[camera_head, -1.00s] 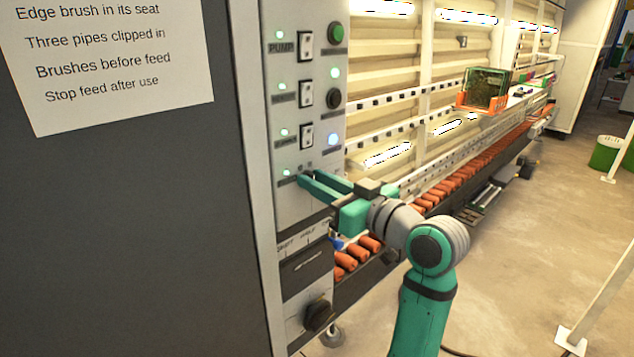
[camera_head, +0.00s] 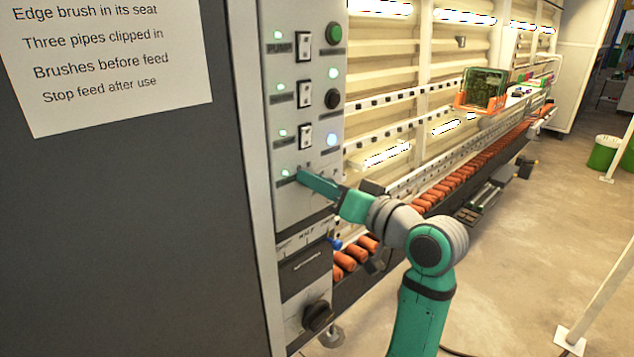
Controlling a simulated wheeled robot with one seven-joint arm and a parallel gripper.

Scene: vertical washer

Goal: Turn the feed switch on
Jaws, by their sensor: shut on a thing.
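The control panel (camera_head: 292,208) stands on the left, with several rocker switches in a column and lit lamps beside them. The feed switch is at the panel's lowest switch row, beside a lit lamp (camera_head: 286,173). It is hidden behind my fingers, so its setting cannot be read. My gripper (camera_head: 303,177) reaches in from the right, with its fingertips at the panel face, shut on the feed switch. The fingers overlap in this view, so only one shows clearly.
A white notice (camera_head: 108,60) hangs on the dark cabinet side. A black knob (camera_head: 317,316) is low on the panel. Orange rollers (camera_head: 440,190) run along the machine beneath a rack with a green panel (camera_head: 484,88). The floor at right is mostly clear.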

